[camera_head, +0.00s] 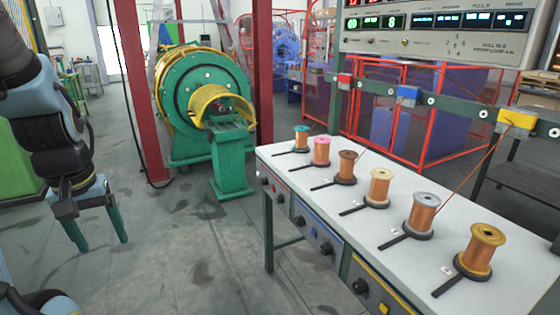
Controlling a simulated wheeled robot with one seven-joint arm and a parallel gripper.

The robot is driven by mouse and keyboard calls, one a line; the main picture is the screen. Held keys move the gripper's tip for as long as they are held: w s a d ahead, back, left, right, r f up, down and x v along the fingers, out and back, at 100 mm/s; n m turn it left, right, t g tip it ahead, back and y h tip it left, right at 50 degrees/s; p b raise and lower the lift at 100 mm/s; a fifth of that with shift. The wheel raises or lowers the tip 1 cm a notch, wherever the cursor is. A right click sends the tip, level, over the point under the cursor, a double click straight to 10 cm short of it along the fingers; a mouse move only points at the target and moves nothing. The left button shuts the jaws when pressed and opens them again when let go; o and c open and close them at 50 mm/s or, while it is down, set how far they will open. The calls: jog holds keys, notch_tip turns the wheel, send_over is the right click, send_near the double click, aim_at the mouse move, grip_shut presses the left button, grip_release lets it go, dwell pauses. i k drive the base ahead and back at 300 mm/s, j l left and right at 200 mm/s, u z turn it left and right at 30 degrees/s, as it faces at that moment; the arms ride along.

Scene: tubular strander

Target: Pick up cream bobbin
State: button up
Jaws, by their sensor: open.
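The cream bobbin (379,187) stands upright on the white-topped bench, wound with copper wire, with a cream top flange and a dark base. It is between the brown bobbin (346,166) and the grey bobbin (423,213) in a slanting row. My gripper (104,246) hangs at the left of the picture, fingers pointing down and apart, with nothing between them. It is over the open floor, well left of the bench and the cream bobbin.
The row also holds teal (301,138), pink (321,150) and gold (481,248) bobbins. A rail with coloured blocks (408,95) and a display panel (440,22) stand behind the bench (320,185). A green machine (205,100) and red posts stand at the back. The floor left of the bench is clear.

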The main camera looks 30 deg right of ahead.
aim_at(379, 187)
jog(key=i+j+z, duration=0.15)
jog(key=i, duration=0.25)
jog(key=i+j+z, duration=0.15)
jog(key=i, duration=0.3)
jog(key=i+j+z, duration=0.1)
jog(key=i, duration=0.3)
jog(key=i+l+z, duration=0.1)
jog(key=z, duration=0.35)
jog(key=l+z, duration=0.1)
jog(key=z, duration=0.3)
jog(key=i+z, duration=0.15)
jog(key=z, duration=0.3)
jog(key=i, duration=0.2)
